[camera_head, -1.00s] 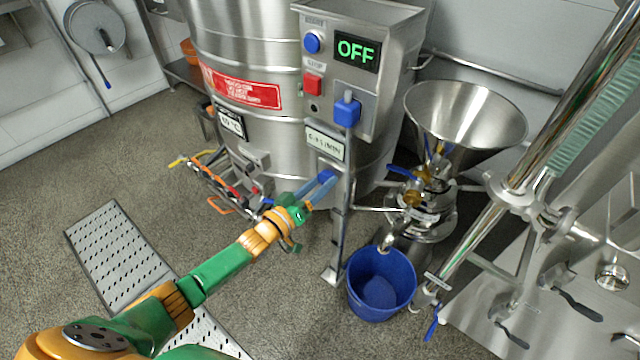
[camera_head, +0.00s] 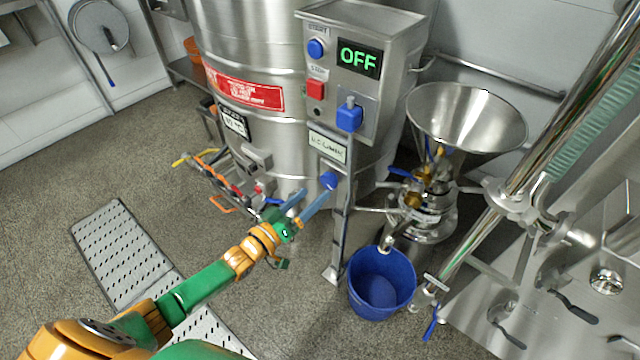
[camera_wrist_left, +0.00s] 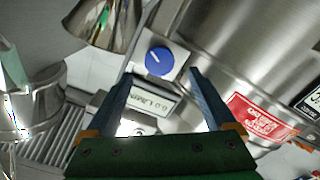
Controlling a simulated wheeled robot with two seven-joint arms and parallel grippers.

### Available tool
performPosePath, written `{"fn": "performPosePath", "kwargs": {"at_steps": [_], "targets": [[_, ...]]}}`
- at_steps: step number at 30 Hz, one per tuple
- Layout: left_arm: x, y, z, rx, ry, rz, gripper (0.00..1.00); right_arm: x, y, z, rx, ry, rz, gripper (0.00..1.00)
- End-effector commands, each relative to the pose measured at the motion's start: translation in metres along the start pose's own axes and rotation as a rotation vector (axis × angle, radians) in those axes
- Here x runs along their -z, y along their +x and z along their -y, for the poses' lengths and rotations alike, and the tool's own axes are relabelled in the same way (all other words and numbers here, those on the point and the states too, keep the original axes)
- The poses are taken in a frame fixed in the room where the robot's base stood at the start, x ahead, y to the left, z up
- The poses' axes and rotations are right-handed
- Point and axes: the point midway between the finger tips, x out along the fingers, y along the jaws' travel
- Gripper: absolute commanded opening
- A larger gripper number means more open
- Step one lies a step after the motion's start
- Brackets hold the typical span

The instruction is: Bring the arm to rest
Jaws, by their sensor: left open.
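My left arm comes in from the lower left of the head view. Its gripper (camera_head: 314,190) is open, its two blue-grey fingers apart and pointing up and right. A round blue knob (camera_head: 328,180) shows by the tip of one finger, below a small display (camera_head: 327,146). In the left wrist view the open fingers (camera_wrist_left: 159,76) stand with a gap between them, and a blue knob (camera_wrist_left: 159,61) shows beyond, in line with the gap. I see nothing held. Whether a finger touches the knob is not clear. My right gripper is not in view.
A control box (camera_head: 362,70) reading OFF is beside the steel tank (camera_head: 290,45). A thin post stands right of the gripper. The blue bucket (camera_head: 381,282), funnel (camera_head: 467,115) and steel pipework are further right. Bare floor (camera_head: 270,310) lies below the arm.

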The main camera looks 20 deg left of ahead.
Motion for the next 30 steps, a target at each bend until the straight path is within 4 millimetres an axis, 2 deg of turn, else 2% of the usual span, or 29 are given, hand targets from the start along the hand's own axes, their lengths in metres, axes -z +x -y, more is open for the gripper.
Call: {"fn": "performPosePath", "kwargs": {"at_steps": [1,5,17,19,20,23,25,27,30], "targets": [[0.001,-0.009,-0.001,0.002,-0.002,0.003,0.89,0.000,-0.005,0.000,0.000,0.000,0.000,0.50],[0.000,-0.022,0.000,0.001,-0.001,0.001,0.89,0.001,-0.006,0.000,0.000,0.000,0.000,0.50],[0.000,-0.023,0.000,0.000,0.001,0.000,0.89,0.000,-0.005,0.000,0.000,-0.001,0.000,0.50],[-0.009,-0.026,0.007,0.028,0.014,0.020,0.89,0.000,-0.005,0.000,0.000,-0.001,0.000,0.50],[-0.019,-0.029,0.014,0.057,0.029,0.043,0.89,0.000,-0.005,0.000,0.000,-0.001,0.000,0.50],[-0.079,-0.058,0.054,0.225,0.119,0.203,0.89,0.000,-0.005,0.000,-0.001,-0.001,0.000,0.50],[-0.136,-0.097,0.083,0.356,0.197,0.382,0.89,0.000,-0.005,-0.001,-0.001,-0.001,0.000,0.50],[-0.188,-0.143,0.100,0.449,0.258,0.566,0.89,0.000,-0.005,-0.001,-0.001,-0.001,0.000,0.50],[-0.245,-0.205,0.106,0.522,0.314,0.803,0.89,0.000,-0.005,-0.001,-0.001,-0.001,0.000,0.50]]}}
